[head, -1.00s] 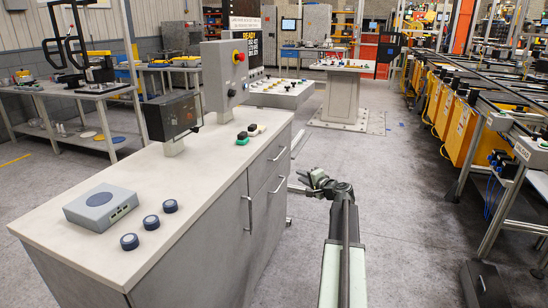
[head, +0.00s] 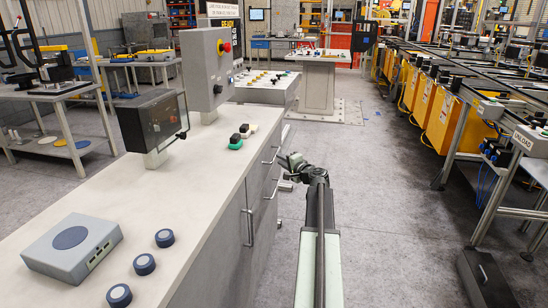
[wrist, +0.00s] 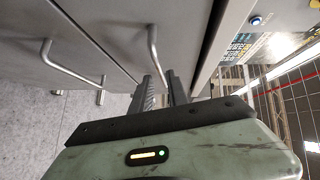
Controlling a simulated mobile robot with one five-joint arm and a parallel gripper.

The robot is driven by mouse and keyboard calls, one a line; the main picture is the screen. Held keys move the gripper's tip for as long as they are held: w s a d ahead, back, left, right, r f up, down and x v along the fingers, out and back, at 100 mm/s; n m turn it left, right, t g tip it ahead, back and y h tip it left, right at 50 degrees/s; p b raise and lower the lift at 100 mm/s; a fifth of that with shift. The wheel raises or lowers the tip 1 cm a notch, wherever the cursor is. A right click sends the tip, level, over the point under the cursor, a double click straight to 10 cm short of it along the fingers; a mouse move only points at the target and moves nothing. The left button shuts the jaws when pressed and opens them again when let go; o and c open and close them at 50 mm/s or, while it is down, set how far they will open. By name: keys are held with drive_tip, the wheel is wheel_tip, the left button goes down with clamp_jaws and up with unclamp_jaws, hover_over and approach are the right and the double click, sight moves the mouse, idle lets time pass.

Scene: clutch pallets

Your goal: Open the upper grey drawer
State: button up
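The upper grey drawer (head: 259,160) is at the top of the grey cabinet, just under the worktop, and looks shut. Its bar handle (head: 272,156) sticks out toward the aisle. In the wrist view, its handle (wrist: 153,52) runs toward the fingers, with the drawer front (wrist: 183,38) behind it. My gripper (head: 284,162) is beside the cabinet near this handle. In the wrist view, my gripper (wrist: 164,90) has its two fingers apart with a narrow gap between them, holding nothing that I can see. The handle's near end is close to the left finger; contact cannot be told.
A lower handle (head: 274,188) and a vertical door handle (head: 250,228) also stick out from the cabinet. The worktop (head: 195,165) carries a grey box (head: 73,248), blue-topped knobs and a control post. Open floor (head: 370,190) lies to the right, before the yellow conveyor line.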

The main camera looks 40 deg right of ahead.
drive_tip(key=x, duration=0.6)
drive_tip(key=shift+f+b, duration=0.1)
drive_tip(key=shift+b, duration=0.25)
drive_tip(key=shift+s, duration=0.1)
drive_tip(key=shift+c, duration=0.3)
clamp_jaws()
drive_tip(key=shift+d, duration=0.1)
idle(0.4)
